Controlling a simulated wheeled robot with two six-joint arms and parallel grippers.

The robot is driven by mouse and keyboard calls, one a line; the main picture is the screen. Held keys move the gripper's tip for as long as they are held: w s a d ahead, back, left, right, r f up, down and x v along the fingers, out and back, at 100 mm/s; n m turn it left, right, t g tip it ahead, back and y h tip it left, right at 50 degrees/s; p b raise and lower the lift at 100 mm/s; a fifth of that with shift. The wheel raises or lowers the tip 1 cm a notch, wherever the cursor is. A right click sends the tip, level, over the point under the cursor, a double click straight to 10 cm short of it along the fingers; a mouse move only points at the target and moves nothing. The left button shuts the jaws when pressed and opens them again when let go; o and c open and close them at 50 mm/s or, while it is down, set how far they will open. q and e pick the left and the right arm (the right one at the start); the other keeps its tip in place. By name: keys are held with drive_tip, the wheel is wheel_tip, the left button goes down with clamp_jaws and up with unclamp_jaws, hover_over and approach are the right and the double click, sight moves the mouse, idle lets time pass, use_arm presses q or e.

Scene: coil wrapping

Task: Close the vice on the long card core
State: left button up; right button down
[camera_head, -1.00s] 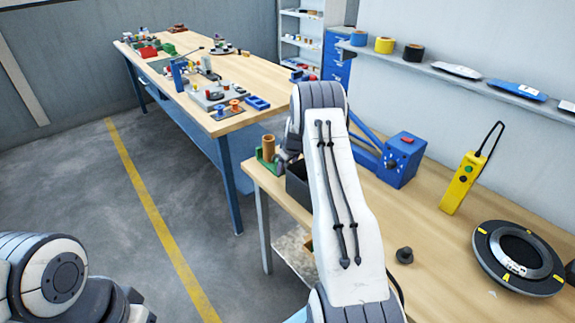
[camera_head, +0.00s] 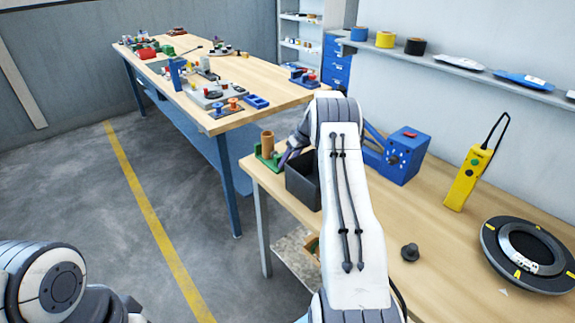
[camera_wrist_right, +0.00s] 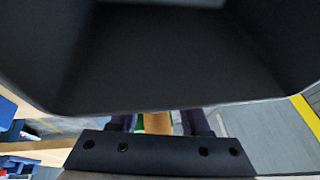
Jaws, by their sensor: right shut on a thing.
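The green vice (camera_head: 262,161) stands at the far left end of the near bench. The brown card core (camera_head: 267,143) stands upright in it. My right arm reaches across the bench, and my right gripper (camera_head: 287,154) is beside the vice, on its right side, mostly hidden by the arm. In the right wrist view its two fingers (camera_wrist_right: 160,122) stand apart, with the core (camera_wrist_right: 157,123) and a bit of green showing between them. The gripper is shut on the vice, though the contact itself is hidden. My left arm shows at lower left; its gripper is out of view.
A black bin (camera_head: 302,184) stands right beside the vice and fills the top of the right wrist view (camera_wrist_right: 170,60). A blue machine (camera_head: 404,158), a yellow pendant (camera_head: 468,178), a dark knob (camera_head: 410,252) and a black ring (camera_head: 490,262) are further right on the bench.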

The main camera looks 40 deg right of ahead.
idle(0.3)
drive_tip(key=shift+c, duration=1.8)
unclamp_jaws()
drive_tip(key=b+v, duration=0.2)
drive_tip(key=v, duration=0.8)
drive_tip(key=shift+d+r, duration=0.15)
drive_tip(key=shift+d, duration=0.05)
drive_tip(key=shift+s, duration=0.15)
